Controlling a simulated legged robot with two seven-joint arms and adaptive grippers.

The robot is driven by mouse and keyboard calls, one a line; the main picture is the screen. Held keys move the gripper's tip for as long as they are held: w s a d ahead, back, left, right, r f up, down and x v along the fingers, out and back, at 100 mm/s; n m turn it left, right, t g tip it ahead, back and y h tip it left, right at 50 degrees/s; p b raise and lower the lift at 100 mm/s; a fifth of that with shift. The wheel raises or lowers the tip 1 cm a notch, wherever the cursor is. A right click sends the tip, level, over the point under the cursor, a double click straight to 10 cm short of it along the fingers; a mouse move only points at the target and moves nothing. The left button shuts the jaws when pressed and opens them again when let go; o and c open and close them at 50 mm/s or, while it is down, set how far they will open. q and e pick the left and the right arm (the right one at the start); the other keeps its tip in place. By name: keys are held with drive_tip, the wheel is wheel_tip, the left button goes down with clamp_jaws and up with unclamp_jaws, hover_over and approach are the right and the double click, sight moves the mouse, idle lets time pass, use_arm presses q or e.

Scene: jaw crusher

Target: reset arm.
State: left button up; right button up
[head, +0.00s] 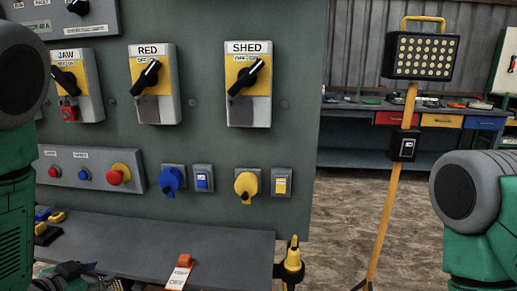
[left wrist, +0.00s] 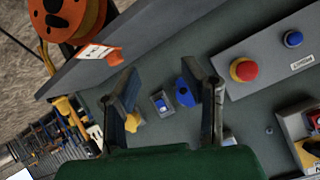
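The grey-green control panel (head: 215,120) fills the left of the head view. It carries rotary switches labelled JAW (head: 68,80), RED (head: 148,80) and SHED (head: 245,75), with black handles tilted. My left gripper (left wrist: 160,72) is open and empty in the left wrist view, its dark fingers apart before the panel. A blue knob (left wrist: 186,92) and a blue rocker switch (left wrist: 161,103) show between the fingers. In the head view, dark parts of my left gripper (head: 75,271) show low at the left edge, mostly cut off. My right gripper is out of view; only part of my right arm shows.
A shelf (head: 150,245) juts out below the panel, with an orange-topped tag (head: 183,268) on its edge. Red and blue push buttons (head: 118,176) sit above it. A yellow lamp stand (head: 392,190) and a workbench (head: 440,110) stand at the right, with open floor between.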

use_arm(q)
drive_tip(key=s+d+f+n+g, duration=0.1)
drive_tip(key=s+d+f+g, duration=0.1)
drive_tip(key=s+f, duration=0.5)
drive_tip(key=s+d+f+n+g, duration=0.2)
drive_tip(key=s+f+g, duration=0.3)
drive_tip(key=s, duration=0.6)
drive_tip(key=s+d+f+n+g, duration=0.1)
drive_tip(key=s+d+f+g, duration=0.3)
drive_tip(key=s+f, duration=0.4)
drive_tip(key=shift+s+d+f+y, duration=0.3)
drive_tip(key=shift+s+f, duration=0.1)
drive_tip(key=shift+s, duration=0.2)
